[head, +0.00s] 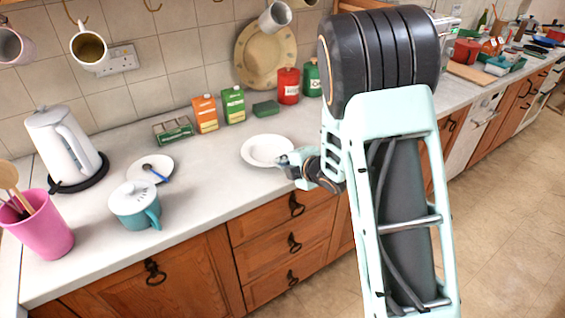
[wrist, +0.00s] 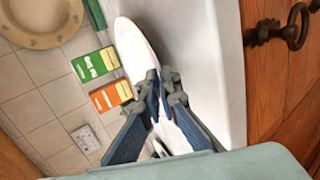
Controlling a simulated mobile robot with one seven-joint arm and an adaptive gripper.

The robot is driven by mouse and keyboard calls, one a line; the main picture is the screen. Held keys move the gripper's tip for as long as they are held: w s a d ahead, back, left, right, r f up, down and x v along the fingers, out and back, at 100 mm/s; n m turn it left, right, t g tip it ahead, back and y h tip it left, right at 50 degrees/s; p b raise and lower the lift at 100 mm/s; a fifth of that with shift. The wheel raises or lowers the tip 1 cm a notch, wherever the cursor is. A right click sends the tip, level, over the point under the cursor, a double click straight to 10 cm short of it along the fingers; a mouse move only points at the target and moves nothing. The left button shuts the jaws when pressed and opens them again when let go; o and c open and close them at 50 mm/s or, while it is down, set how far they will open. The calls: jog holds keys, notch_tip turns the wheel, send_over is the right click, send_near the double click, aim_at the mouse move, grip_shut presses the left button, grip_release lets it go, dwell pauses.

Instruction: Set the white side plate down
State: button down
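The white side plate (head: 262,148) is a shallow white dish near the middle of the counter in the head view. My gripper (head: 284,160) is at its right-hand rim. In the wrist view the plate (wrist: 132,45) shows as a narrow white oval running between the fingers. The blue-grey fingers of my gripper (wrist: 160,80) are shut on its rim. The plate looks about level and low over the counter. I cannot tell whether its underside touches the surface.
The pale counter (head: 215,175) is clear just left of the plate. Another white plate (head: 165,161) holds a blue-handled utensil. A teal lidded pot (head: 135,207), kettle (head: 62,143) and pink holder (head: 42,228) stand left. Orange (head: 205,115) and green (head: 233,106) cartons stand behind.

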jog(key=shift+f+b, duration=0.45)
jog(key=shift+b, duration=0.05)
jog(key=c, duration=2.1)
grip_release()
jog(key=shift+s, duration=0.15)
